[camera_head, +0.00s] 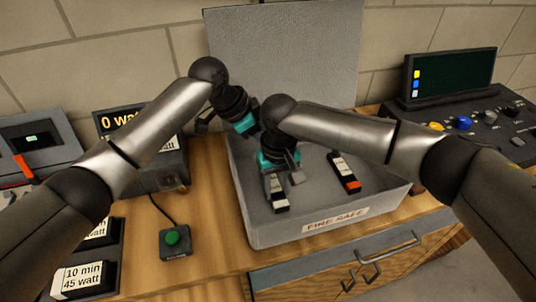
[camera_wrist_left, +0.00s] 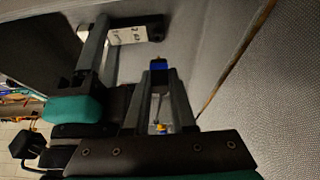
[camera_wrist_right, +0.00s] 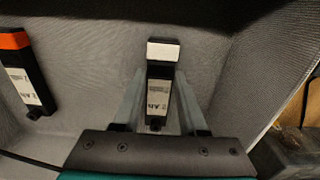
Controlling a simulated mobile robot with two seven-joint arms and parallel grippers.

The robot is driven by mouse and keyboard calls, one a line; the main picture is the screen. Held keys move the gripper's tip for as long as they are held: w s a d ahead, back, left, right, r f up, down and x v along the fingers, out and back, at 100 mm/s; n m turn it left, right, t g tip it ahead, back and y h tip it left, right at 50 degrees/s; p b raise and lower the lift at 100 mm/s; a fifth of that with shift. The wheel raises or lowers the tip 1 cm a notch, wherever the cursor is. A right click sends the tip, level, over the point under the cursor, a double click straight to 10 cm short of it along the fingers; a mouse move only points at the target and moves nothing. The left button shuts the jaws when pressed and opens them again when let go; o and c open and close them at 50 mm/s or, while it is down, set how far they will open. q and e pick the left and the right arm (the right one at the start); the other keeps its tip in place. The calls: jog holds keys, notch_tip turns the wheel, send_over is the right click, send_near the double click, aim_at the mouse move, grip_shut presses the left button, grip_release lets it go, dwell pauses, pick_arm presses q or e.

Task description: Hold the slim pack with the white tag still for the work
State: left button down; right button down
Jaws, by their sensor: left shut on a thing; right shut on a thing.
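The slim pack with the white tag (camera_head: 278,196) is inside the grey fire safe box, black with a white end band and a printed label. My right gripper (camera_head: 283,178) is shut on it; in the right wrist view the pack (camera_wrist_right: 162,85) sits between the two fingers, its white band beyond them. My left gripper (camera_head: 238,122) is over the back left of the box. In the left wrist view its fingers are shut on a small dark piece with a blue face (camera_wrist_left: 160,70). The rest of that piece is hidden.
A pack with an orange end (camera_head: 346,173) lies to the right in the fire safe box (camera_head: 285,232); its lid stands open behind. A green button box (camera_head: 174,240) is at front left, a watt display (camera_head: 118,121) behind it, a control console (camera_head: 462,120) at right.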

pick_arm(q)
notch_tip(320, 180, up, 14)
jog(key=shift+f, duration=0.25)
pick_arm(e)
jog(key=shift+c, duration=1.8)
grip_release()
notch_tip(320, 180, up, 12)
